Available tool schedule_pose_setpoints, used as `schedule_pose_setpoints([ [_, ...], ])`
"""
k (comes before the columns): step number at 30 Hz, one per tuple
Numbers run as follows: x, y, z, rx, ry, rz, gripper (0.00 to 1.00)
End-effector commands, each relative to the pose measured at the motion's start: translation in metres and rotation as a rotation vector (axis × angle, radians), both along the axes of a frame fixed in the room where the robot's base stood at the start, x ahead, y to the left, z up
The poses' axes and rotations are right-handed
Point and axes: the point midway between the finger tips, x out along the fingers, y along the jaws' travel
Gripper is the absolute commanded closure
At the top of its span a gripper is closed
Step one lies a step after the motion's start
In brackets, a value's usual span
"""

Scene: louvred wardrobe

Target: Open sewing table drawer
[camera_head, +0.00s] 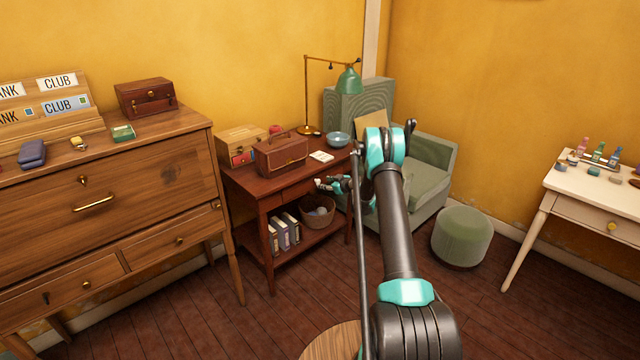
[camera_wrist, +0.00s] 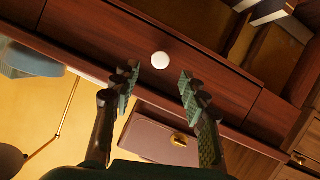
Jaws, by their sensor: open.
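The sewing table (camera_head: 249,183) is a small reddish-brown wooden table against the yellow wall. Its drawer (camera_head: 299,188) has a flat front under the tabletop and looks shut. In the wrist view, which is upside down, the drawer front (camera_wrist: 110,35) fills the upper middle, with a round white knob (camera_wrist: 160,60) on it. My gripper (camera_wrist: 159,83) is open and empty, one finger on either side of the knob's line. The knob shows just beyond the fingertips, and I see no contact. In the head view my gripper (camera_head: 333,184) is at the drawer's right part; the knob cannot be made out there.
On the tabletop are a brown handbag (camera_head: 281,153), a wooden box (camera_head: 242,144), a blue bowl (camera_head: 338,139) and a green lamp (camera_head: 349,80). Books (camera_head: 284,233) and a basket (camera_head: 318,212) sit on the lower shelf. A green armchair (camera_head: 428,180) stands close at the right.

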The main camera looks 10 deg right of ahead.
Motion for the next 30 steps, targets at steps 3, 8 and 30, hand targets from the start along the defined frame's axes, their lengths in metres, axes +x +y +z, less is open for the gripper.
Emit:
schedule_pose_setpoints([
  [3,0.018,0.011,-0.009,-0.001,0.000,0.003,0.56],
  [8,0.034,0.019,-0.016,-0.001,0.000,0.000,0.56],
  [30,0.043,0.024,-0.020,-0.001,0.001,0.000,0.91],
])
